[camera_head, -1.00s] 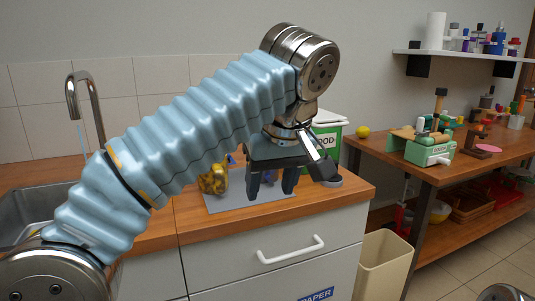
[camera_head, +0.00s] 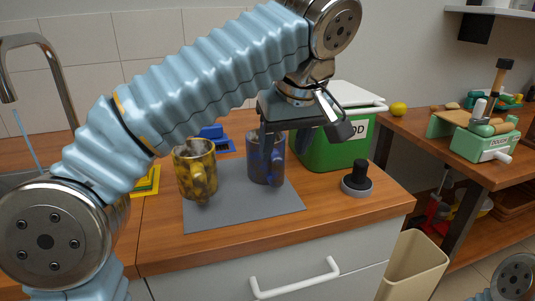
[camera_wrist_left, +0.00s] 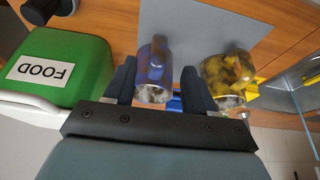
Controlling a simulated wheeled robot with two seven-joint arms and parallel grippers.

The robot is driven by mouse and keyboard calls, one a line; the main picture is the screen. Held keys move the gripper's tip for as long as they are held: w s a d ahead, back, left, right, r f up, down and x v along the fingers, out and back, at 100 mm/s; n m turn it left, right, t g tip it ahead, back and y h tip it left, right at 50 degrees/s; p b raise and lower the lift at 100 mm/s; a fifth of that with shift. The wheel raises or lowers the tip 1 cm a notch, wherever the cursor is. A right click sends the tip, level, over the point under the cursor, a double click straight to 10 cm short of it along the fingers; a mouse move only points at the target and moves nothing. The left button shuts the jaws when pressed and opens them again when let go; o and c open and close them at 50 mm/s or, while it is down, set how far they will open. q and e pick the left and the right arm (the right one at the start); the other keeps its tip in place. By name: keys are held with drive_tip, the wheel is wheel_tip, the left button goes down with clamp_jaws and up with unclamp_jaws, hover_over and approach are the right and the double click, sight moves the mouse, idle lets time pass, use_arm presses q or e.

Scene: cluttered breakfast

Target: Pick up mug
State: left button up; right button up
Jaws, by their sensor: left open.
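A blue mug (camera_head: 265,165) with purple-grey marbling stands upright on a grey mat (camera_head: 240,214), its handle toward me. A yellow and dark marbled mug (camera_head: 196,176) stands to its left on the same mat. My left gripper (camera_head: 272,140) is open and points down over the blue mug. In the left wrist view, the blue mug (camera_wrist_left: 155,65) shows between the two fingers (camera_wrist_left: 158,72), with room on both sides. The yellow mug (camera_wrist_left: 228,72) is outside the right finger there. My right gripper is not in view.
A green FOOD bin (camera_head: 330,150) stands close behind and right of the blue mug. A black knob-topped object (camera_head: 357,180) sits right of the mat. The sink tap (camera_head: 30,60) is at far left.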

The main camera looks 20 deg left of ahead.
sight(278, 172)
use_arm(q)
drive_tip(key=b+x, duration=0.1)
drive_tip(key=x, duration=0.9)
drive_tip(key=shift+w+d, duration=0.1)
clamp_jaws()
